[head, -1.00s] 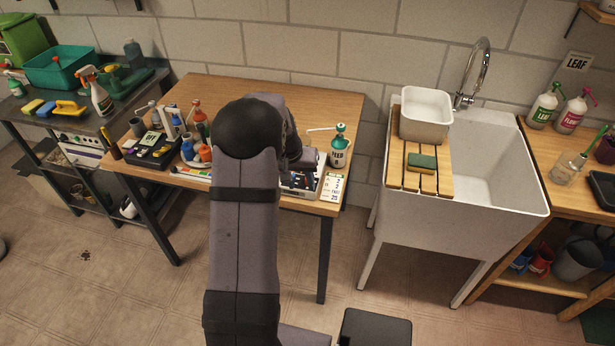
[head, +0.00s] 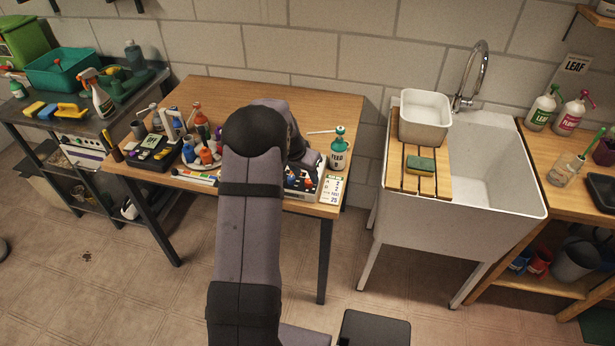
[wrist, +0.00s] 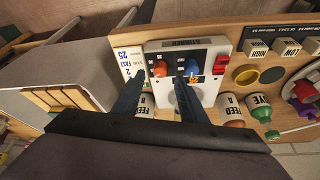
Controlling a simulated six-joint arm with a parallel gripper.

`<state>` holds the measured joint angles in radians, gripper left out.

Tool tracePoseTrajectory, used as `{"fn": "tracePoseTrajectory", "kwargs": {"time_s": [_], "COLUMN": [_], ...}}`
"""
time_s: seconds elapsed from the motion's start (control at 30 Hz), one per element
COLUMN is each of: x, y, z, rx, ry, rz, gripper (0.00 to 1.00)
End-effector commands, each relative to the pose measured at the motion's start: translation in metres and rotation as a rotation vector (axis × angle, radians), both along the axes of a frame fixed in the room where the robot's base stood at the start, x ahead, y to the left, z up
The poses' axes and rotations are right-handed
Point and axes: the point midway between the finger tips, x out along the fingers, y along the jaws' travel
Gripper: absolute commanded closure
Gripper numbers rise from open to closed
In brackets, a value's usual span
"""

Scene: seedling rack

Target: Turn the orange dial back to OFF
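The orange dial (wrist: 160,68) is on the front of a white box (wrist: 186,48) with a label at its far edge. In the wrist view my gripper (wrist: 165,76) is open, one dark finger on each side of the orange dial as seen in the picture. Whether the fingers touch it I cannot tell. A blue dial (wrist: 188,72) sits just right of the right fingertip, partly covered by it. In the head view my arm hides my gripper and most of the box (head: 302,188). The dial's setting is too small to read.
Several bottles and a dark tray (head: 150,160) crowd the bench's left. The sink (head: 470,190) stands to the right.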

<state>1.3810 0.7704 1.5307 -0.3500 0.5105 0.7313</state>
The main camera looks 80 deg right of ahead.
Motion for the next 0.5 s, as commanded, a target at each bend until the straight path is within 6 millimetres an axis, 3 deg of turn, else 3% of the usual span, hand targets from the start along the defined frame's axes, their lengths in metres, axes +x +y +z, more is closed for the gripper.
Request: {"fn": "tracePoseTrajectory", "kwargs": {"time_s": [0.3,0.5], "x": [-0.003,-0.004], "y": [-0.011,-0.014], "z": [-0.028,-0.036], "rx": [0.001,0.000], "ry": [0.000,-0.001], "rz": [0.001,0.000], "gripper": [0.61,0.61]}}
